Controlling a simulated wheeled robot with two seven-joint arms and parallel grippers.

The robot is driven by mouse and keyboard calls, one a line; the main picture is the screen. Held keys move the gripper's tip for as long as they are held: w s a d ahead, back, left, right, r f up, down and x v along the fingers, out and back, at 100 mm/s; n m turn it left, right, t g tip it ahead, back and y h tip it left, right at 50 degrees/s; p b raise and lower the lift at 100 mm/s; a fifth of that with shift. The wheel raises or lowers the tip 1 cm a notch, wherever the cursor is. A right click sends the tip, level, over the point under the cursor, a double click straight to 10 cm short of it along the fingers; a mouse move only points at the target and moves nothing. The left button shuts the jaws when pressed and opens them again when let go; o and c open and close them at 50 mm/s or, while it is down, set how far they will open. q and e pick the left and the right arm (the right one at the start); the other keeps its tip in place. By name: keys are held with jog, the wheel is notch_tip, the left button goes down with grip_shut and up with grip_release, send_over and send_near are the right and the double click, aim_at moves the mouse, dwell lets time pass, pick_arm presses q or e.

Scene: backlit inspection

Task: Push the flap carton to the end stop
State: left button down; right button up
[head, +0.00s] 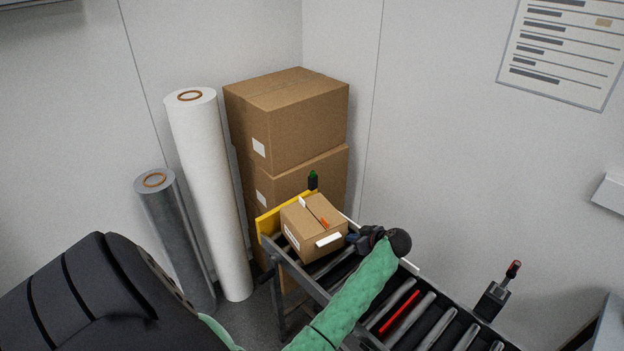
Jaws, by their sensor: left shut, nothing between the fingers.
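The flap carton (305,238) is a small brown box with white labels and an orange mark on top. It sits upright on the far end of the roller conveyor. The yellow end stop (267,224) stands just beyond it; a narrow strip seems to show between them at the left, but I cannot tell whether they touch farther back. My left gripper (358,240) is shut and empty, at the carton's near right side. It is close to or touching the carton; the contact is partly hidden by my wrist.
The conveyor's rollers (424,306), one red (400,312), run toward the lower right. Stacked large cartons (290,118) stand behind the end stop. A white roll (208,190) and a grey roll (172,225) stand left. A post with a red tip (497,292) stands right of the conveyor.

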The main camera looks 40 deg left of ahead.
aim_at(345, 232)
pick_arm(q)
jog(key=shift+a, duration=0.5)
jog(key=shift+w+a+p, duration=0.1)
jog(key=shift+a+p, duration=0.35)
jog(key=shift+a, duration=0.2)
jog(key=shift+a+p, duration=0.3)
jog(key=shift+a, duration=0.5)
jog(key=shift+d, duration=0.1)
dwell(0.4)
jog(key=shift+d+p, duration=0.55)
jog(key=shift+d, duration=1.3)
jog(key=shift+d, duration=0.15)
